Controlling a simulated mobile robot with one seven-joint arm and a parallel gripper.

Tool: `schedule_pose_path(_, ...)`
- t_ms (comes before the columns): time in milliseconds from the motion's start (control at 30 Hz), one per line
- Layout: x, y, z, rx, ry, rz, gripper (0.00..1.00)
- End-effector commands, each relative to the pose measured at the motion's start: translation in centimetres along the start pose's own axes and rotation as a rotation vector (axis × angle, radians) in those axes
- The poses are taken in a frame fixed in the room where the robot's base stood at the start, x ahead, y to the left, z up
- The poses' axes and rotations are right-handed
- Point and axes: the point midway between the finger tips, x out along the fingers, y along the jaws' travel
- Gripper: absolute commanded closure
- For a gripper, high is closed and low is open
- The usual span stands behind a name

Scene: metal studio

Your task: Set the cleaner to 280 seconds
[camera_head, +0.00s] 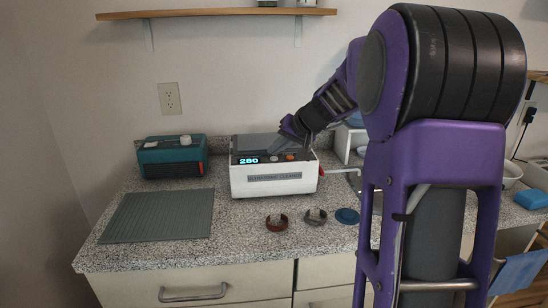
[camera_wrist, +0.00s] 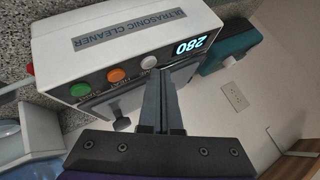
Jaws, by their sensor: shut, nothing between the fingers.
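The white ultrasonic cleaner (camera_head: 272,181) stands on the speckled counter. Its lit display (camera_head: 249,160) reads 280; the same display (camera_wrist: 190,46) shows upside down in the wrist view. Beside the display are a white button (camera_wrist: 150,62), an orange button (camera_wrist: 115,75) and a green button (camera_wrist: 80,90). My gripper (camera_head: 278,146) is over the cleaner's top panel. In the wrist view my gripper's fingers (camera_wrist: 170,78) are together and empty, their tips close to the white button and the display. I cannot tell whether they touch the panel.
A teal device (camera_head: 172,157) stands left of the cleaner. A grey ribbed mat (camera_head: 158,215) lies at the front left. A brown ring-like piece (camera_head: 276,223), a grey one (camera_head: 316,217) and a blue disc (camera_head: 347,216) lie in front of the cleaner. A wooden shelf (camera_head: 215,13) is above.

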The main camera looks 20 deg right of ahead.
Motion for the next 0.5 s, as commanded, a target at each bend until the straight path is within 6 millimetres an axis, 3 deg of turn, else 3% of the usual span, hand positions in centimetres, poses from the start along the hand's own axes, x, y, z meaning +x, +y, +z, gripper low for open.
schedule_pose_path(500, -0.73, -0.52, -0.54, -0.001, 0.001, 0.000, 1.00)
